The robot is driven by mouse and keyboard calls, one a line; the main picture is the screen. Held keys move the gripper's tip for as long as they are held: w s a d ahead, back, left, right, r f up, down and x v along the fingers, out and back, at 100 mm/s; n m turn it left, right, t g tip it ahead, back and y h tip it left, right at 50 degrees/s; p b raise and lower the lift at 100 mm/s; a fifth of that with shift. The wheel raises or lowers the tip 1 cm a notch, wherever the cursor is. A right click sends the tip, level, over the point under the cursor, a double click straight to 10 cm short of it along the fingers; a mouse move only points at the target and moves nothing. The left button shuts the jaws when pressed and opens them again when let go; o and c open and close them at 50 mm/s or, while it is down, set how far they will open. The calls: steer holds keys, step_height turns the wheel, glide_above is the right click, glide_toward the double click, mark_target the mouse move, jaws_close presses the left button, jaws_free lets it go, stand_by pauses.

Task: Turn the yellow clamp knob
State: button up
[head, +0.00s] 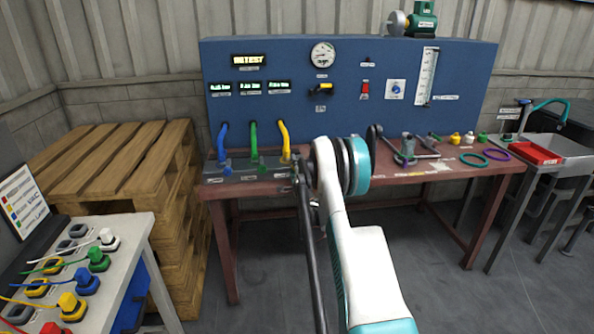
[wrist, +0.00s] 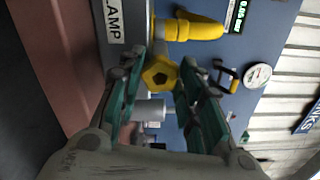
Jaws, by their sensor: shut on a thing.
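The yellow clamp knob (wrist: 160,73) is a lobed knob between the fingertips in the wrist view. My gripper (wrist: 164,68) is shut on it, with one green-and-grey finger on each side. A yellow hose (wrist: 195,30) bends just beyond the knob. In the head view this yellow hose (head: 284,138) stands at the right of three hoses on the bench, beside my gripper (head: 299,176). The knob itself is too small or covered to make out there.
Blue and green hoses (head: 253,140) stand left of the yellow one. A blue panel (head: 440,60) with gauges rises behind the red-brown bench (head: 470,158). Rings and fittings lie to the right. Wooden pallets (head: 95,165) and a connector table (head: 128,235) are at left.

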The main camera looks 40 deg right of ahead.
steer(key=shift+m, duration=0.6)
steer(key=o, duration=1.1)
steer(key=shift+c, duration=0.2)
steer(key=v, duration=1.2)
